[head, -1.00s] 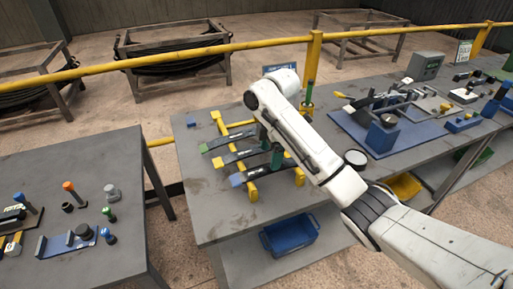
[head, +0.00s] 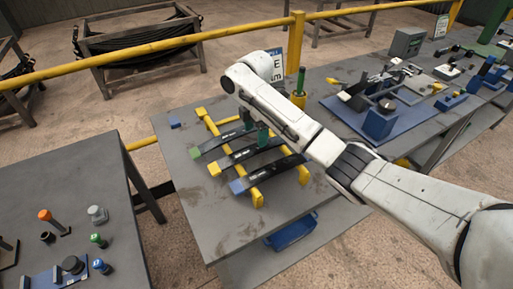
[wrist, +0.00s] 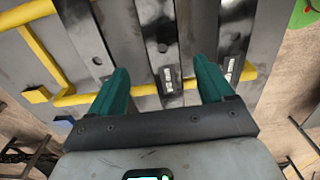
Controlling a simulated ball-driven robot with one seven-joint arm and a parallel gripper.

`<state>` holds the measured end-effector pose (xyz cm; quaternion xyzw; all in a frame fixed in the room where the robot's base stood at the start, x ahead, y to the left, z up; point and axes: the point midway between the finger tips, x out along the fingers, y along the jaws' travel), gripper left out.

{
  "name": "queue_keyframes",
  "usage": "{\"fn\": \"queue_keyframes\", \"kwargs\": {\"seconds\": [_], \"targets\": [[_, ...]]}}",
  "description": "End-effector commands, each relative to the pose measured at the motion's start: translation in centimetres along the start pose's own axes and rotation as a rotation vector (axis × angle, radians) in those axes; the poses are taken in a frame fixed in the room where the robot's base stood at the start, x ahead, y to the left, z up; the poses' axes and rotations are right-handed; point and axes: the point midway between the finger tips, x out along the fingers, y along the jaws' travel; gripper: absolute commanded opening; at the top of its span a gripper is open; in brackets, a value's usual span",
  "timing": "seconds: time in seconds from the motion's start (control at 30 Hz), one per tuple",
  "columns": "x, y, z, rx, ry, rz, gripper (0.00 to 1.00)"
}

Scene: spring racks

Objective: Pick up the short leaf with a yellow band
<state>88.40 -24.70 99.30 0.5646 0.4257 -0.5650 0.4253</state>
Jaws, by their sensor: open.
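Three dark curved leaves lie side by side across yellow rails (head: 257,197) on the grey table.
A yellow post with a green top (head: 299,90) stands behind the rack. A blue fixture board (head: 352,118) lies to the right. A blue bin (head: 292,232) sits below the table. A second table (head: 75,195) with small parts is at left. A yellow railing (head: 110,58) runs behind.

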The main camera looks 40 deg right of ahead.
Motion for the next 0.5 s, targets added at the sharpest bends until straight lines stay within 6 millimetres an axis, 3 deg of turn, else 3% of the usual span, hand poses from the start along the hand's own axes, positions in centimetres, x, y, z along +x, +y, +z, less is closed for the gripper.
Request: {"fn": "queue_keyframes", "kwargs": {"seconds": [0.23,0.5], "targets": [[1.7,-0.2,0.3,0.001,0.000,-0.003,0.81],[5.4,-0.5,0.6,0.001,-0.001,-0.003,0.81]]}}
